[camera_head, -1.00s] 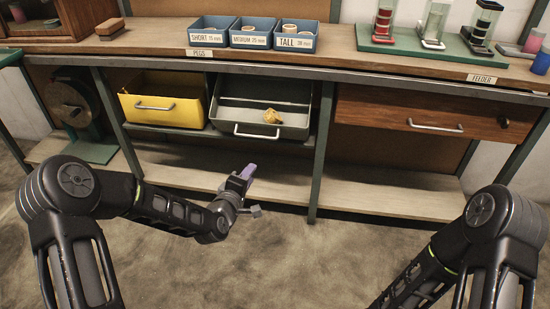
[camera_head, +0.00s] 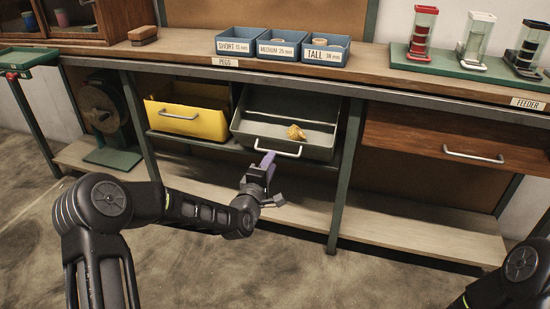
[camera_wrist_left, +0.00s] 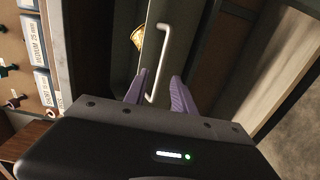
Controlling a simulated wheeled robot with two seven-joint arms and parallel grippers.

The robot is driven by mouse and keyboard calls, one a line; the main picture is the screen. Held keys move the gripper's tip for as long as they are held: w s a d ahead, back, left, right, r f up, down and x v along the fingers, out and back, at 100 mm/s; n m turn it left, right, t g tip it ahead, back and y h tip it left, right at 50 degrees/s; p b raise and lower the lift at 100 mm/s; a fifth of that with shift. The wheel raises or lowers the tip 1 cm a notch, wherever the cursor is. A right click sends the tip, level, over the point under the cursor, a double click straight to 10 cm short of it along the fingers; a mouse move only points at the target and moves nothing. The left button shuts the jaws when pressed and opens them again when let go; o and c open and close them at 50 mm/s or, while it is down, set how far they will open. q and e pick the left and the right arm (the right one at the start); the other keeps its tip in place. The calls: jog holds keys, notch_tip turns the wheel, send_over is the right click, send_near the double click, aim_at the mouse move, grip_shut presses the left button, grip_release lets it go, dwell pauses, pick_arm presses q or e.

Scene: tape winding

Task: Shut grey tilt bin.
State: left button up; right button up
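The grey tilt bin (camera_head: 290,130) is tilted open under the bench, with a crumpled tan-yellow item (camera_head: 296,132) inside it. Its white bar handle (camera_head: 277,149) runs along the front face. My left gripper (camera_head: 265,166) is just in front of and below the handle, at its left end. In the left wrist view, the purple fingers (camera_wrist_left: 160,92) are spread apart, with the lower end of the handle (camera_wrist_left: 160,60) showing between their tips. I cannot tell whether they touch it. My right gripper is out of view; only part of my right arm shows at the lower right.
A yellow bin (camera_head: 190,118) stands open to the left of the grey bin. A green bench leg (camera_head: 345,180) is close on the right, with a wooden drawer (camera_head: 440,140) beyond it. A lower shelf (camera_head: 400,217) lies below, mostly bare.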

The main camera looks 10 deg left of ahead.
pick_arm(q)
jog(key=w+b, duration=0.1)
jog(key=w, duration=0.3)
jog(key=shift+w+d+f, duration=0.1)
jog(key=shift+w+d, duration=0.05)
jog(key=shift+w, duration=0.25)
grip_shut()
dwell(1.0)
